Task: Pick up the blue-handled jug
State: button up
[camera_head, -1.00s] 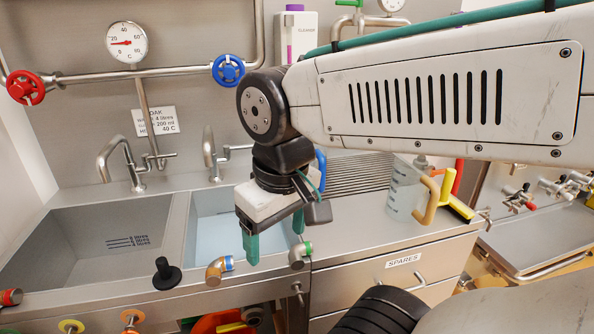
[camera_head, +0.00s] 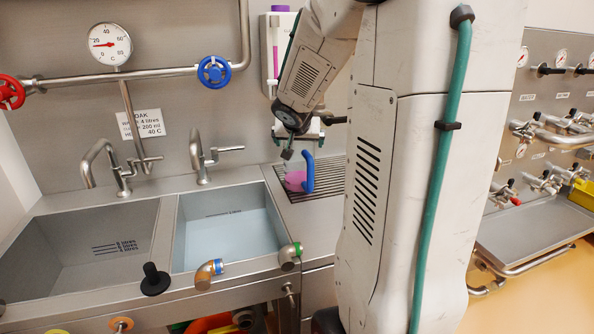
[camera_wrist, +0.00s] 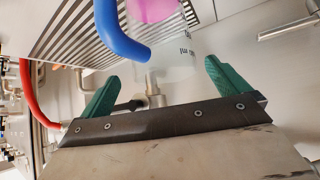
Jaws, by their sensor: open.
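The blue-handled jug stands on the ribbed drainboard right of the basins. It is clear with pink liquid (camera_head: 295,181) low inside and a blue handle (camera_head: 308,173) on its right side. My gripper (camera_head: 299,136) is above and behind the jug, near the back wall, partly hidden by the arm. In the wrist view my gripper (camera_wrist: 161,72) has its green fingers spread wide, with nothing held. The clear jug body (camera_wrist: 172,55) lies just beyond the fingertips, roughly between them, and its blue handle (camera_wrist: 122,40) is to the left. Contact cannot be told.
A dispenser (camera_head: 279,50) hangs on the wall behind. A steel tap (camera_head: 200,155) stands left of the jug, beside the basin (camera_head: 262,205) of pale blue water. My arm hides the counter to the right. A tray (camera_head: 530,235) lies at far right.

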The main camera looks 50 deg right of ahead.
aim_at(298, 149)
jog(key=x, duration=0.5)
jog(key=shift+a+f, duration=0.2)
jog(key=shift+f, duration=0.15)
jog(key=c, duration=1.6)
jog(key=shift+r, duration=0.1)
